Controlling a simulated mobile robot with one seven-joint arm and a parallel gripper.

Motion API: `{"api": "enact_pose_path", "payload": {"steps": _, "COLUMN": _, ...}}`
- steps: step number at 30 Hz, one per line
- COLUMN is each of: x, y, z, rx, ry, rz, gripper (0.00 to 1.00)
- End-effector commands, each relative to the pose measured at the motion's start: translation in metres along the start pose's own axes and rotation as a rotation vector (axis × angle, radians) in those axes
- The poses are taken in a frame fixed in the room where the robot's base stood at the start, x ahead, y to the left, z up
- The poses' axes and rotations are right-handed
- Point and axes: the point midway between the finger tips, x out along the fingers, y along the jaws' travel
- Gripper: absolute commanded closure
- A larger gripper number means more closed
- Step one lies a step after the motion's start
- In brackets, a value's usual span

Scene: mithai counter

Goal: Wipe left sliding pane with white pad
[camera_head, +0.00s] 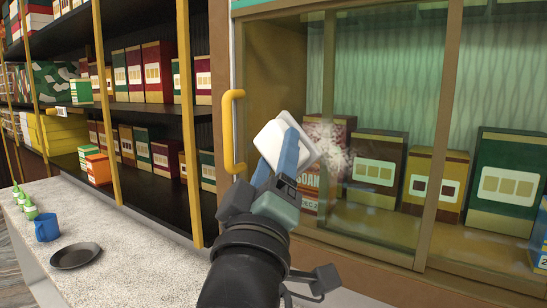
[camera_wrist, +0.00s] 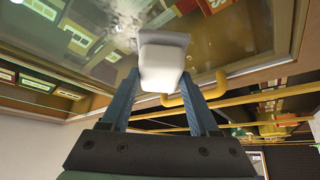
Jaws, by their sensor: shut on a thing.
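The white pad (camera_head: 273,143) is held between the blue fingers of my gripper (camera_head: 284,152), in front of the left part of the left sliding pane (camera_head: 385,80). In the wrist view the pad (camera_wrist: 161,68) sits between the two fingertips of my gripper (camera_wrist: 166,85), its far face close to the glass; I cannot tell if it touches. A whitish smudge (camera_head: 334,150) shows on the pane just right of the pad. The yellow handle (camera_head: 228,130) is left of the pad, on the pane's left edge. It also shows in the wrist view (camera_wrist: 203,93).
Boxes stand behind the glass, including a green one (camera_head: 375,166). A vertical frame (camera_head: 438,130) bounds the pane on the right.

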Motion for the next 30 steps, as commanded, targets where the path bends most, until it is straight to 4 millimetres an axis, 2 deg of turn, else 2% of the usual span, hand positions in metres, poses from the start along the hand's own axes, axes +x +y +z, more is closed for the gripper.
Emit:
{"api": "enact_pose_path", "payload": {"steps": 15, "x": -0.014, "y": 0.025, "z": 0.019, "rx": -0.001, "ry": -0.002, "rz": 0.002, "gripper": 0.83}}
{"api": "enact_pose_path", "payload": {"steps": 22, "x": -0.017, "y": 0.029, "z": 0.023, "rx": -0.001, "ry": -0.002, "rz": 0.0, "gripper": 0.83}}
{"api": "enact_pose_path", "payload": {"steps": 30, "x": -0.024, "y": 0.046, "z": 0.038, "rx": -0.001, "ry": -0.002, "rz": 0.002, "gripper": 0.83}}
